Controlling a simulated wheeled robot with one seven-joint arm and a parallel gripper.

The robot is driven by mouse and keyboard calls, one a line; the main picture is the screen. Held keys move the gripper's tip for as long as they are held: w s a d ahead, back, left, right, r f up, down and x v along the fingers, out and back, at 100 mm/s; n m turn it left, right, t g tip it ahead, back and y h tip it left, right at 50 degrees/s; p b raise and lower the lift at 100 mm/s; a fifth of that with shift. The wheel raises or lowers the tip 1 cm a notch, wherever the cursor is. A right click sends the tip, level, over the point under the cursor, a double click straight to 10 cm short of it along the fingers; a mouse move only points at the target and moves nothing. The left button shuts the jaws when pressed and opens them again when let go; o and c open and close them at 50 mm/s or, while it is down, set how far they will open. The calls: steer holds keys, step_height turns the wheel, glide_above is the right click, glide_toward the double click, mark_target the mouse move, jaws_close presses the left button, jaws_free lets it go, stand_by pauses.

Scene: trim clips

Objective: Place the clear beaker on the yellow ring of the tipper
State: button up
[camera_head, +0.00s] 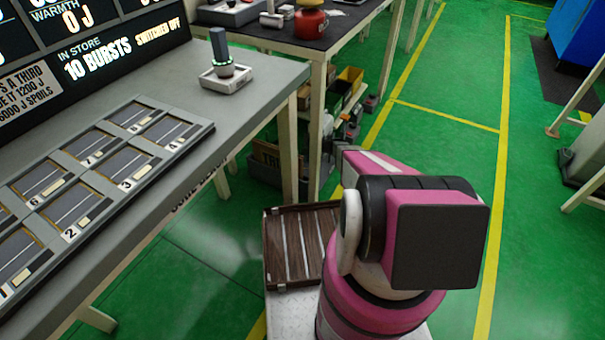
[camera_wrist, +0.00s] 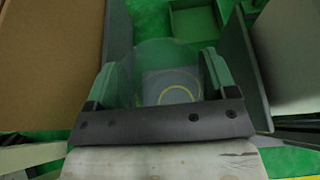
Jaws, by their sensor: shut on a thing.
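In the wrist view, my gripper (camera_wrist: 167,82) has its two green fingers on either side of a clear beaker (camera_wrist: 166,54) and is shut on it. The beaker is see-through and faint, with its round edge showing above the fingers. A yellow ring (camera_wrist: 180,89) on a grey surface shows between the fingers, seen through or just past the beaker. I cannot tell whether the beaker touches the ring. The dark palm bar hides part of the ring's near side. The gripper, the beaker and the ring do not show in the head view.
Grey upright panels stand left (camera_wrist: 118,55) and right (camera_wrist: 246,62) of the gripper, close by. A brown board (camera_wrist: 50,60) is at far left. In the head view, a grey bench (camera_head: 262,82) carries numbered panels and a small white device (camera_head: 226,80). Green floor is open at right.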

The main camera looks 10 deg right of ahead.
mark_target(307, 162)
steer(key=f, duration=0.6)
steer(key=w+f, duration=0.1)
steer(key=f, duration=0.2)
steer(key=shift+w+a, duration=0.1)
steer(key=shift+a, duration=0.3)
steer(key=shift+f, duration=2.05)
steer(key=shift+f, duration=0.1)
steer(key=o, duration=1.1)
steer(key=v, duration=1.2)
